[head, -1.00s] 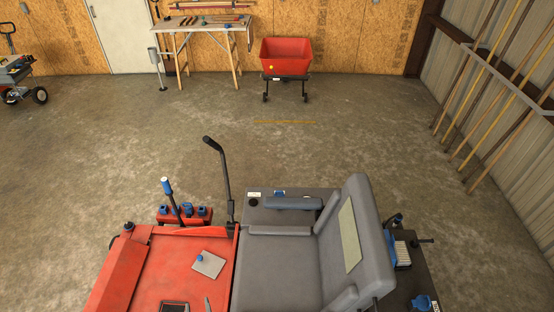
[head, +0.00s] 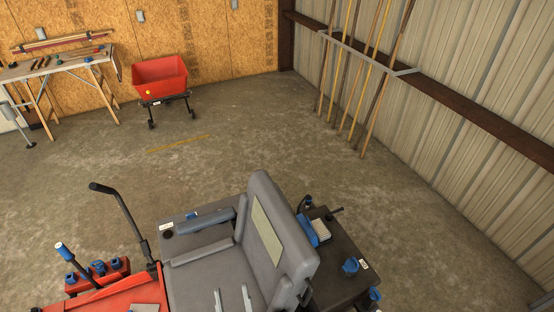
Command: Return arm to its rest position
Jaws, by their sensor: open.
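My gripper (head: 232,291) shows at the bottom edge of the head view as two pale grey fingers standing apart, with nothing between them. It is open and empty. The fingers appear in front of the grey seat (head: 215,272) of a red riding mower (head: 115,297). I cannot tell how high they are above the seat. The rest of my arm is out of the picture.
The mower's tall control lever (head: 122,212) and grey seat back (head: 272,228) stand up near my gripper. A dark deck with blue caps (head: 350,266) lies right of the seat. A red spreader (head: 160,77), a workbench (head: 60,66) and leaning poles (head: 370,70) stand farther off.

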